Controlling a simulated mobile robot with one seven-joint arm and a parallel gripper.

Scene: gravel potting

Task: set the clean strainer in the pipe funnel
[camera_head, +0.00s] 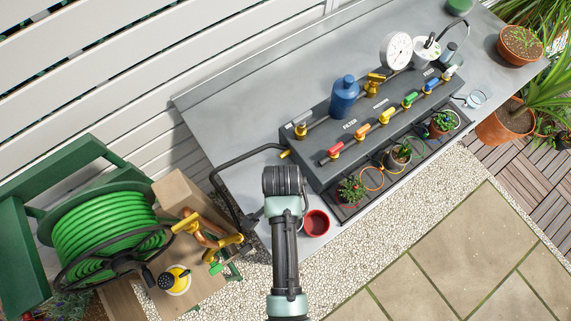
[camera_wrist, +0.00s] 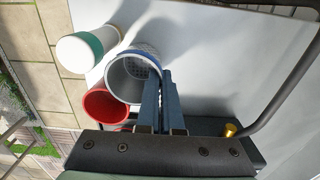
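A round strainer with a pale wall, a blue-grey rim and a mesh bottom (camera_wrist: 133,74) shows in the wrist view. My gripper (camera_wrist: 161,76) has its two dark blue fingers close together at the rim, one over the inside and one outside, and looks shut on the wall. In the head view my arm hides the fingers and most of the strainer. I cannot pick out the pipe funnel for certain.
A red cup (camera_head: 316,223) stands close beside the strainer; it also shows in the wrist view (camera_wrist: 103,104). A black tube frame (camera_head: 222,192) is left of my gripper. The grey filter console (camera_head: 345,130) with coloured valves lies right. A white bowl (camera_head: 427,47) is far right.

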